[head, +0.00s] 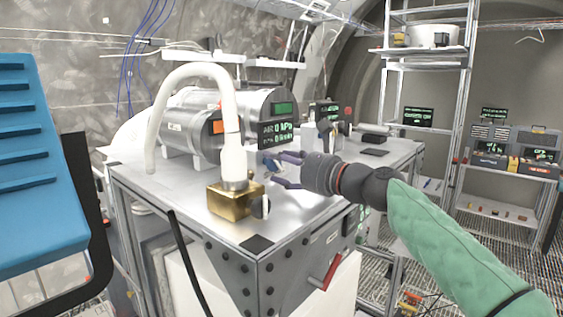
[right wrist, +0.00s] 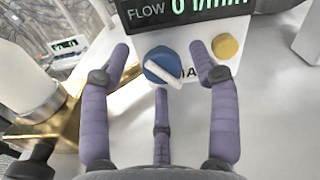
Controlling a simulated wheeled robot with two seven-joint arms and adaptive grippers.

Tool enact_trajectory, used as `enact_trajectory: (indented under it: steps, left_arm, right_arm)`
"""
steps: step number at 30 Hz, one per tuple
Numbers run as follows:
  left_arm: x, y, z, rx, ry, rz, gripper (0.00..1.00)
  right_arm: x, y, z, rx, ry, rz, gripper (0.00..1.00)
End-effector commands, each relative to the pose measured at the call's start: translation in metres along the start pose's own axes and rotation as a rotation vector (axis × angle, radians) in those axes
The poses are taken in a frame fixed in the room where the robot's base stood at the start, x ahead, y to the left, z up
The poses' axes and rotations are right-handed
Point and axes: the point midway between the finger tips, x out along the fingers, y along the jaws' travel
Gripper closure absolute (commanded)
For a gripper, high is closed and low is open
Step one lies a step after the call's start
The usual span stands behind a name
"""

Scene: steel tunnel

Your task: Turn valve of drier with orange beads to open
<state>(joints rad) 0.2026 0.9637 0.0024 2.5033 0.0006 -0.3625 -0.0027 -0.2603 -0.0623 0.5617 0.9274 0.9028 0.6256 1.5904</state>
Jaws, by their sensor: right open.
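Two grey metal cylinders lie on a steel bench; the nearer drier shows an orange window (head: 217,127), the farther one a green window (head: 283,108). A blue round valve knob with a white bar handle (right wrist: 161,66) sits on a white panel below the flow display in the right wrist view. The bar slants down to the right. My right gripper (head: 278,170) is open in front of this panel; in the right wrist view its purple fingers (right wrist: 160,62) are spread on both sides of the knob, with one finger below. I cannot tell whether they touch it. My left gripper is out of view.
A brass block (head: 230,200) with a thick white hose (head: 232,130) stands left of my gripper. A display (head: 275,134) reads zero. A yellow button (right wrist: 226,46) is right of the knob. A red handle (head: 325,273) is on the bench front. Shelving (head: 470,95) stands at right.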

Motion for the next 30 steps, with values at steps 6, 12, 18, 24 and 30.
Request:
enact_trajectory:
  steps: [6, 12, 18, 24, 30]
  left_arm:
    - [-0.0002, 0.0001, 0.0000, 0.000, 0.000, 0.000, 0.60]
    - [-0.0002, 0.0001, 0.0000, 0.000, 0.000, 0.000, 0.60]
    - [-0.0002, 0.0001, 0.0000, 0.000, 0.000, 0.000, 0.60]
    - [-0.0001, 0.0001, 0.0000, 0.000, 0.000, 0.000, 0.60]
    - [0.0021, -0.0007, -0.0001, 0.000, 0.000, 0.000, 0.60]
  right_arm:
    - [0.0020, 0.0000, 0.0001, 0.000, 0.000, 0.000, 0.39]
    - [0.0018, -0.0001, 0.0000, 0.000, 0.000, 0.000, 0.70]
    - [0.0013, -0.0005, 0.0012, 0.000, -0.002, -0.002, 0.94]
    - [0.0007, -0.0011, 0.0027, -0.003, -0.004, -0.003, 0.95]
    - [-0.0001, -0.0013, 0.0040, -0.048, -0.007, -0.005, 0.95]
